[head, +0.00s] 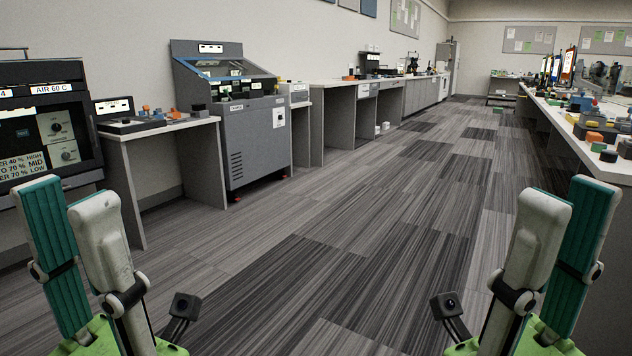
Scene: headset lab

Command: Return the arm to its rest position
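My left gripper (67,204) is at the lower left of the head view. Its white finger and its finger with the teal ribbed pad point up and stand apart, with nothing between them. My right gripper (569,204) is at the lower right in a mirrored pose, also open and empty. Both are in front of me over the carpet, wide apart from each other. The arm links behind the grippers are out of the picture.
A dark oven-like machine (45,130), a small table (155,129) and a grey cabinet machine (255,150) line the left wall. A long bench (610,168) with many coloured parts runs along the right. The carpeted aisle (350,230) between them is clear.

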